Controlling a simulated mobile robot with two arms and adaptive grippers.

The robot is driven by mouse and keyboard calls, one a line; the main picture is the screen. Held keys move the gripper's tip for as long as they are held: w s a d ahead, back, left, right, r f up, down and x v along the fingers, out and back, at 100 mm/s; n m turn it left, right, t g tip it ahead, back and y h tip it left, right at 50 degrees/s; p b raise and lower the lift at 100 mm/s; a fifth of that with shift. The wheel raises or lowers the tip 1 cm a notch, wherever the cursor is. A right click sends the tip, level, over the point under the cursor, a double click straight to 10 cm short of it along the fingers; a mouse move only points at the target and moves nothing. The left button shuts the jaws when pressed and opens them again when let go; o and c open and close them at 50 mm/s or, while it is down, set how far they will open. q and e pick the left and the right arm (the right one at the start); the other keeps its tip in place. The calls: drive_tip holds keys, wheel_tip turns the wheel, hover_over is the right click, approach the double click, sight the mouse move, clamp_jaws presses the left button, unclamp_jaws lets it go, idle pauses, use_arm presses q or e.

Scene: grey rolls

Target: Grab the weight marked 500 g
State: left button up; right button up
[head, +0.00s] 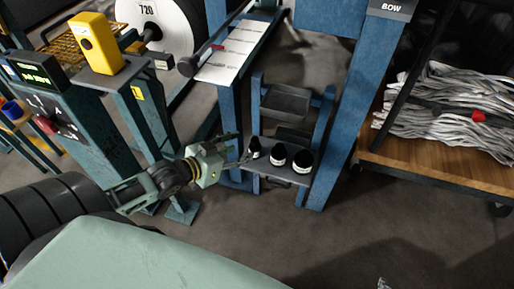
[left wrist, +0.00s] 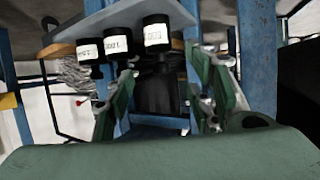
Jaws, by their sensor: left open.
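Three black cylindrical weights with white labels stand in a row on a small grey shelf (head: 262,172) in the head view: a left one (head: 254,149), a middle one (head: 278,157) and a right one (head: 302,160). The wrist view shows them upside down, as a left (left wrist: 89,50), a middle (left wrist: 118,43) and a right weight (left wrist: 155,32). The labels are too small and blurred to tell which reads 500 g. My left gripper (head: 238,155) is open and empty, just left of the left weight. Its spread fingers (left wrist: 163,72) show below the weights in the wrist view. My right gripper is out of view.
Blue posts (head: 333,150) flank the shelf, with a dark tray (head: 286,103) above it. A wooden bench with grey strands (head: 450,105) stands at right. A yellow device (head: 96,43) and a white roll marked 720 (head: 172,35) are at left.

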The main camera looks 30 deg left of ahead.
sight(253, 146)
use_arm(q)
drive_tip(key=shift+w+f, duration=0.15)
drive_tip(key=shift+w, duration=0.15)
drive_tip(key=b+x, duration=0.1)
drive_tip(key=x, duration=0.1)
drive_tip(key=shift+w+d+f+b, duration=0.1)
drive_tip(key=shift+w+f+b, duration=0.05)
drive_tip(key=shift+f+b, duration=0.25)
drive_tip(key=shift+b+x, duration=0.4)
drive_tip(key=shift+x, duration=0.75)
drive_tip(key=shift+w, duration=0.15)
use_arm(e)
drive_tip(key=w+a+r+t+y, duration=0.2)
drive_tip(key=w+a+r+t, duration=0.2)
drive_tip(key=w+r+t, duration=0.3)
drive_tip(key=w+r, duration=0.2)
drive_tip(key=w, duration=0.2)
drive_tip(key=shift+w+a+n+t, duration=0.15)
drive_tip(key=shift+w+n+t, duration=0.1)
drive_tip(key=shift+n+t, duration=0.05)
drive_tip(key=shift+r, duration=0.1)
use_arm(q)
clamp_jaws()
drive_tip(key=shift+r, duration=0.1)
